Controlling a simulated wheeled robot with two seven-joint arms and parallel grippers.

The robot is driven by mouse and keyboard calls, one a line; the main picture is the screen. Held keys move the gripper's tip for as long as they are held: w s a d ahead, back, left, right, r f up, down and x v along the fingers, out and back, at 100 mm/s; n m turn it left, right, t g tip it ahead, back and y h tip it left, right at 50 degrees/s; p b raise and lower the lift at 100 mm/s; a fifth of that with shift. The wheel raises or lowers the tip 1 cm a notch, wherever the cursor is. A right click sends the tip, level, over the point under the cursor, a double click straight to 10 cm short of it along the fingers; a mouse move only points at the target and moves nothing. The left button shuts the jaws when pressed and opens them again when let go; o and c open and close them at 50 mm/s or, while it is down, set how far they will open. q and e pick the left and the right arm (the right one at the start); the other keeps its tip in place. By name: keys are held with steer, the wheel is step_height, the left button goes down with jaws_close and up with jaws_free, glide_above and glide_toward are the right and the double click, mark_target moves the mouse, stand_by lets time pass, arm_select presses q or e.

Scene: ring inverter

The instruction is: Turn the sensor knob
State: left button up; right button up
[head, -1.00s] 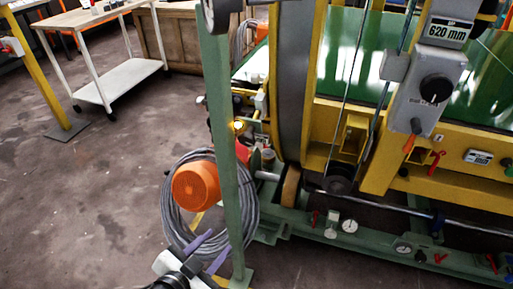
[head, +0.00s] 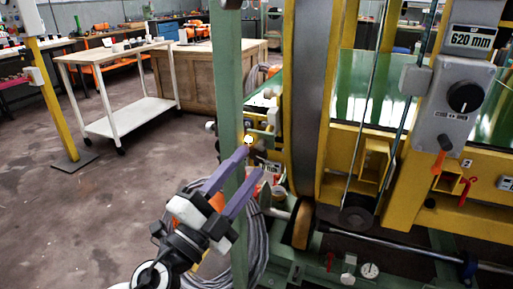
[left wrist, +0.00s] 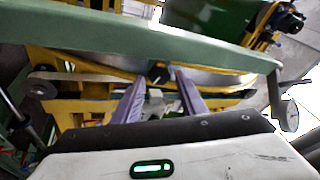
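My left gripper (head: 251,162) has purple fingers, spread apart with nothing held between them. A black round knob (head: 464,97) sits on a grey panel (head: 440,128) at the right, well away from the gripper. I cannot tell which part is the sensor knob. My right gripper is not in view.
A green upright post (head: 226,75) stands close by the left gripper. Coiled grey cable (head: 253,252) hangs below. The yellow machine frame (head: 341,90) fills the right side. A white-shelved cart (head: 131,116) and open floor lie to the left.

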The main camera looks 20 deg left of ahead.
mark_target(256, 156)
arm_select(q)
steer(key=shift+p+x, duration=0.45)
steer(key=shift+x, duration=1.75)
steer(key=shift+f, duration=0.1)
steer(key=c, duration=0.8)
steer(key=shift+p, duration=0.3)
